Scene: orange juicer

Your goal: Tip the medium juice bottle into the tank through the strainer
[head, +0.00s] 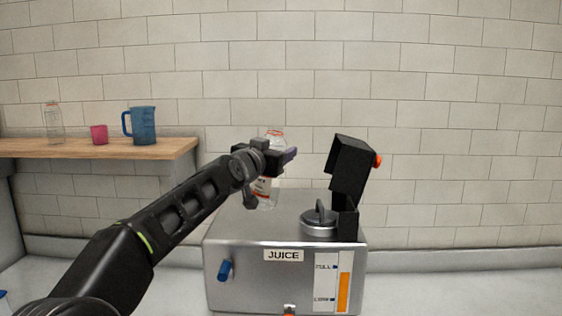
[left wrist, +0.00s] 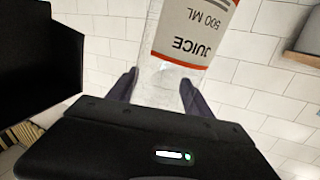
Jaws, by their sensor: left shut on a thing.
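My left gripper (head: 272,160) is shut on a clear juice bottle (head: 265,190), above the left rear of the tank. The bottle has a white label and red bands and looks roughly upright in the head view. In the left wrist view the gripper's fingers (left wrist: 158,92) sit on both sides of the bottle (left wrist: 190,35); its label reads "JUICE 500 ML" upside down. The metal tank (head: 240,250) has a "JUICE" sign and a gauge with an orange column. A round metal lid with a handle (head: 318,222) sits on its top. I cannot make out a strainer. My right gripper is not in view.
A tall black fixture with an orange knob (head: 350,170) stands at the tank's right rear. A wooden shelf (head: 160,149) at the left holds a clear bottle (head: 54,122), a pink cup (head: 99,134) and a blue jug (head: 142,126). A blue tap handle (head: 225,270) projects from the tank's front.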

